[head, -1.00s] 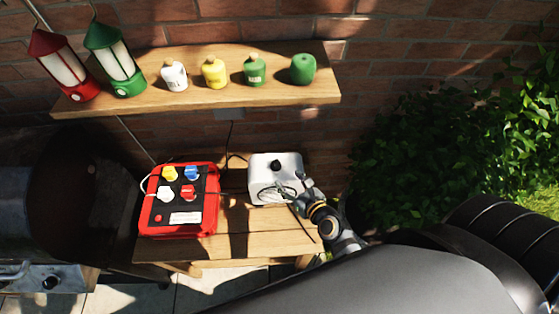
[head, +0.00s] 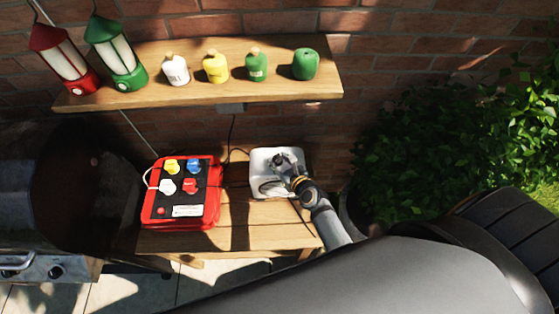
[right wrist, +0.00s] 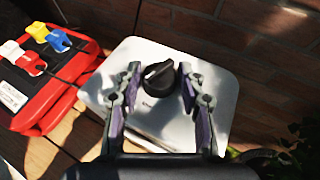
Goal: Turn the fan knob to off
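My right gripper (right wrist: 160,77) is open, with one finger on each side of the knob. A gap shows between the knob and each finger, so the fingers look apart from it. In the head view my right gripper (head: 287,163) is over the fan's top and hides the knob. My left gripper is not in view.
A red power box (head: 182,212) with coloured plugs stands left of the fan on the table (head: 245,238). A shelf (head: 130,98) above holds two lanterns and several small bottles. A grill (head: 50,225) is at the left, a bush (head: 430,150) at the right.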

